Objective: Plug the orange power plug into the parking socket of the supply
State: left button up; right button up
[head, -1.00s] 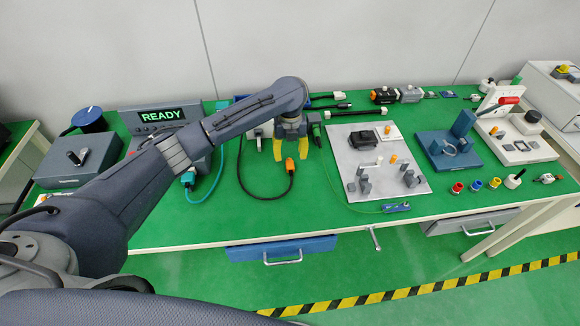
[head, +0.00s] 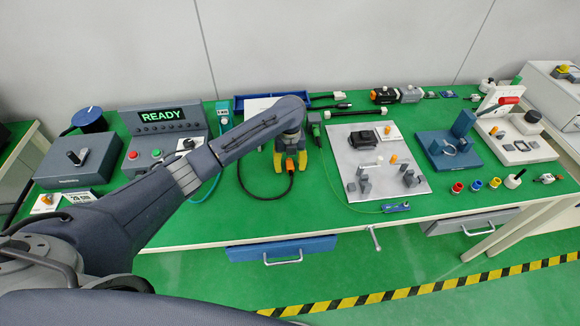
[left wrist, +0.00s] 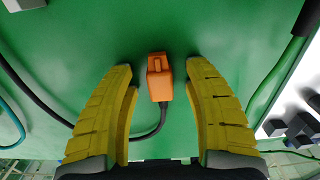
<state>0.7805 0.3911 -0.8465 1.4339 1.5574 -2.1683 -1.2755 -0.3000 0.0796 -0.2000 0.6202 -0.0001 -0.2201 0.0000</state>
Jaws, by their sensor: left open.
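The orange power plug (head: 290,165) lies on the green bench top, with its black cable (head: 245,185) looping to the left. My left gripper (head: 290,158) is open, its yellow fingers down around the plug. In the left wrist view, the plug (left wrist: 160,80) lies between the two yellow fingers, with a gap on each side. The supply looks to be the grey console (head: 165,128) with a READY display and red and green buttons. My left arm covers its right front part, and I cannot make out the parking socket. My right gripper is not in view.
The bench front below the plug is clear.

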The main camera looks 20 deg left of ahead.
aim_at(290, 164)
pick_arm(q)
jog(key=shift+c, duration=0.3)
grip_shut()
jog(key=shift+r, duration=0.1)
notch_tip(290, 164, up, 20)
dwell(0.8)
